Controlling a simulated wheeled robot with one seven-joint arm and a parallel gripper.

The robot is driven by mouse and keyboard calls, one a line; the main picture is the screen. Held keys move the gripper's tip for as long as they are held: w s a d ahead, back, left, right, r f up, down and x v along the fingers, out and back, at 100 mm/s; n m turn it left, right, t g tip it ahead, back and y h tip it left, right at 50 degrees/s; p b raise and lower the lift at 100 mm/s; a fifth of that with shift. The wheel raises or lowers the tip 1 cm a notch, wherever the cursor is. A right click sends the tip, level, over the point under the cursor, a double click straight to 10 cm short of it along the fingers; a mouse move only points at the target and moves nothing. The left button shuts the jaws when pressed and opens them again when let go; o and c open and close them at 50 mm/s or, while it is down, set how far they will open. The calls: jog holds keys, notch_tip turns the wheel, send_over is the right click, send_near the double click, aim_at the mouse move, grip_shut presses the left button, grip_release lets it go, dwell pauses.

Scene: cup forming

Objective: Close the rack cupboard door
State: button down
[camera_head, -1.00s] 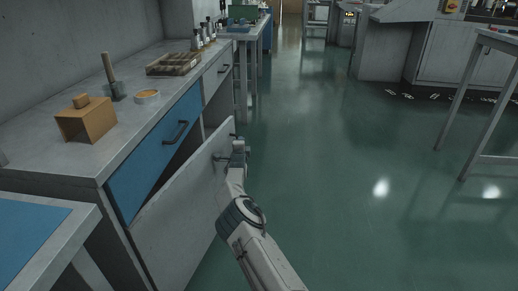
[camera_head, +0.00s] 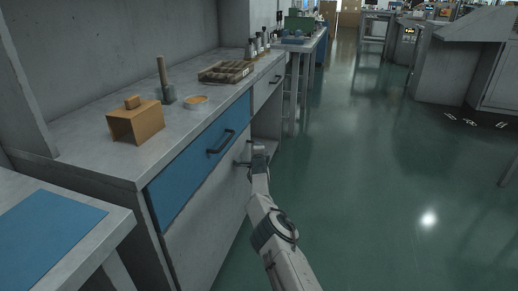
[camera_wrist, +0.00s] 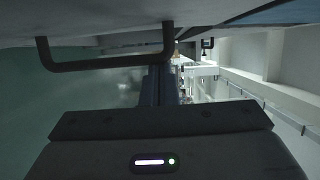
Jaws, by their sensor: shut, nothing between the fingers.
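The grey cupboard door (camera_head: 208,222) is below the blue drawer (camera_head: 200,155) of the workbench. It looks flush or nearly flush with the cabinet front; I cannot tell whether a thin gap is left. My gripper (camera_head: 257,152) is at the door's far edge, beside its dark handle (camera_head: 241,163). In the wrist view the door face (camera_wrist: 95,27) spans the top, with the black bar handle (camera_wrist: 105,65) below it. My shut, empty gripper fingers (camera_wrist: 160,82) are close to one end of the handle; contact is unclear.
On the bench top (camera_head: 95,165) are an orange-brown bracket (camera_head: 135,120), a round dish (camera_head: 196,102), a handled tool (camera_head: 164,82) and a compartment tray (camera_head: 226,71). A blue-topped table (camera_head: 45,228) stands at near left. The green floor (camera_head: 360,210) to the right is clear.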

jog(key=shift+a+r, duration=0.15)
jog(key=shift+a, duration=0.5)
jog(key=shift+s+d+r+y+p, duration=0.15)
jog(key=shift+y+p, duration=0.15)
jog(key=shift+p, duration=0.7)
jog(key=s+d+p, duration=0.7)
jog(key=s+p, duration=0.4)
jog(key=p, duration=0.5)
jog(key=shift+s+f+p, duration=0.2)
jog(key=shift+f+p, duration=0.05)
jog(key=shift+p, duration=0.15)
